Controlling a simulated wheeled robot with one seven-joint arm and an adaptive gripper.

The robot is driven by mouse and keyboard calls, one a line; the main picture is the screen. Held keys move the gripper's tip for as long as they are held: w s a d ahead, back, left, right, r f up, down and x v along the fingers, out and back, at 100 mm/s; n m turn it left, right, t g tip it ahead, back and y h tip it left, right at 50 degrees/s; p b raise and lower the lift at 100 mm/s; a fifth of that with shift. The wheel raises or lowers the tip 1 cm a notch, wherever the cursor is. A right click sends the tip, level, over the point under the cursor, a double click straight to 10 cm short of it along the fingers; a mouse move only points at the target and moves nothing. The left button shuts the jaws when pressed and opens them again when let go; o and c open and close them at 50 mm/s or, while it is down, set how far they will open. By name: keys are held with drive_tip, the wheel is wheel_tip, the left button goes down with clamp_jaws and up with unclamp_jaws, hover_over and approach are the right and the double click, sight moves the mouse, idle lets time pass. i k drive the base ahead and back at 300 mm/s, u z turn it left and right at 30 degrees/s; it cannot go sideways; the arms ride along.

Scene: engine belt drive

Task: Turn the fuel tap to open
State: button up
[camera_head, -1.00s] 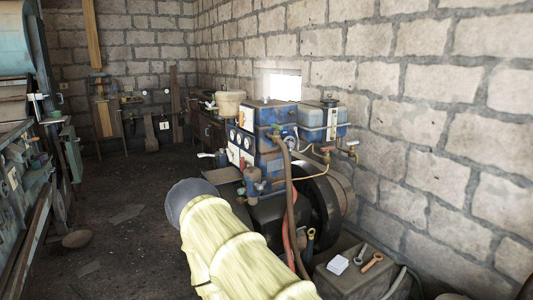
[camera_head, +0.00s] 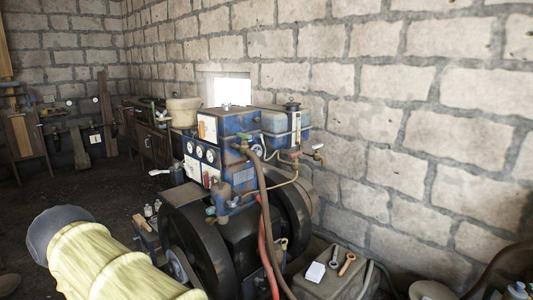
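The blue engine (camera_head: 228,140) stands in the middle, with a blue fuel tank (camera_head: 284,128) at its right side. Below the tank a brass tap fitting (camera_head: 296,156) sits on a thin copper pipe (camera_head: 292,178). Another small brass fitting (camera_head: 318,153) sticks out to its right. They are too small to tell which is the fuel tap or how its handle is turned. My arm, in a pale yellow sleeve with a dark grey end, shows at the lower left, well apart from the tank. My gripper is not in view.
Large black flywheels (camera_head: 195,240) flank the engine. A brown hose (camera_head: 266,200) and a red hose (camera_head: 268,255) hang in front. A grey box (camera_head: 335,278) with a paper and tools stands at the lower right. A block wall (camera_head: 420,120) rises close behind the tank.

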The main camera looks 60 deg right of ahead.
sight(295, 155)
drive_tip(key=z, duration=0.05)
drive_tip(key=i, duration=1.7)
drive_tip(key=z, duration=0.95)
drive_tip(key=i, duration=1.05)
drive_tip(key=z, duration=1.05)
